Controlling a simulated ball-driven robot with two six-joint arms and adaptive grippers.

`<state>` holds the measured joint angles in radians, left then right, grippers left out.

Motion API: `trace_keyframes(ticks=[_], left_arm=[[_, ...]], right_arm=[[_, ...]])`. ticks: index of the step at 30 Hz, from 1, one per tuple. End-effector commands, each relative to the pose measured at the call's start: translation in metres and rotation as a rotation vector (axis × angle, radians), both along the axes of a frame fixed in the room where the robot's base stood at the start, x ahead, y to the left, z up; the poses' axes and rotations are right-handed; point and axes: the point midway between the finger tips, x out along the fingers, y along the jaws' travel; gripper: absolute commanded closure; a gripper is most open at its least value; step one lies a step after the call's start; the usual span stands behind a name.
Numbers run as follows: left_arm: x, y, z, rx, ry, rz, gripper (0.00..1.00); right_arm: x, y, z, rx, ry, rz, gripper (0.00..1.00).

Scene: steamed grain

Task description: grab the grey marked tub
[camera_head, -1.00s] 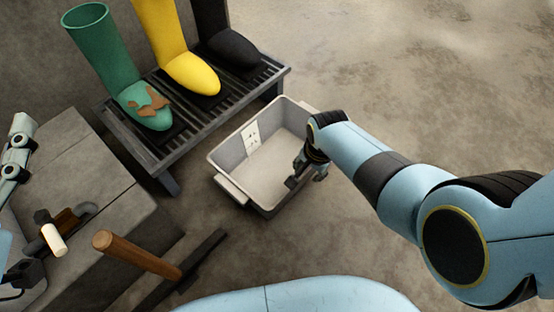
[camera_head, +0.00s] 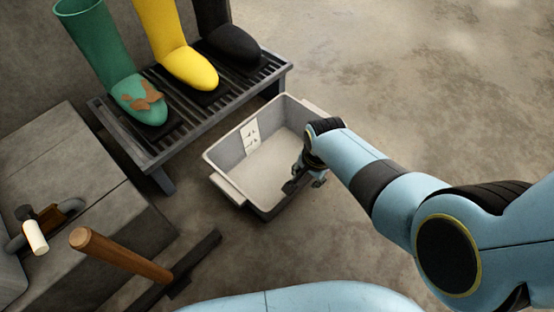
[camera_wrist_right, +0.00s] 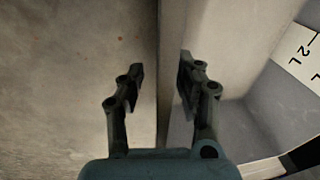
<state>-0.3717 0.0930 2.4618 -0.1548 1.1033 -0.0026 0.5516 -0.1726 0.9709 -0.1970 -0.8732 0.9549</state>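My right gripper (camera_head: 297,181) is at the tub's right-hand near wall. My left gripper is out of view.
A slatted rack (camera_head: 160,150) behind the tub holds green (camera_head: 95,50), yellow (camera_head: 165,45) and black boots (camera_head: 225,40). A wooden-handled tool (camera_head: 120,256) and a stone block (camera_head: 65,160) are at left. Floor to the right is clear.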

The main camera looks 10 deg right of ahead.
Motion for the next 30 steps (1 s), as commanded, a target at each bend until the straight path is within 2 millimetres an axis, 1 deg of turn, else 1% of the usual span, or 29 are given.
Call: trace_keyframes(ticks=[8, 16, 30], left_arm=[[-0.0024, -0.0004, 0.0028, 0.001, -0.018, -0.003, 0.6], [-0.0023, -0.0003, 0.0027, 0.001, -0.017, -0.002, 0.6], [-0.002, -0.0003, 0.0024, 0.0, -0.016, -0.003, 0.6]], right_arm=[[0.0008, 0.0002, 0.0001, 0.0, -0.001, 0.0, 0.65], [0.0006, 0.0, 0.0001, 0.0, -0.001, 0.0, 1.0], [0.002, 0.0001, 0.0007, 0.0, -0.004, 0.0, 1.0]])
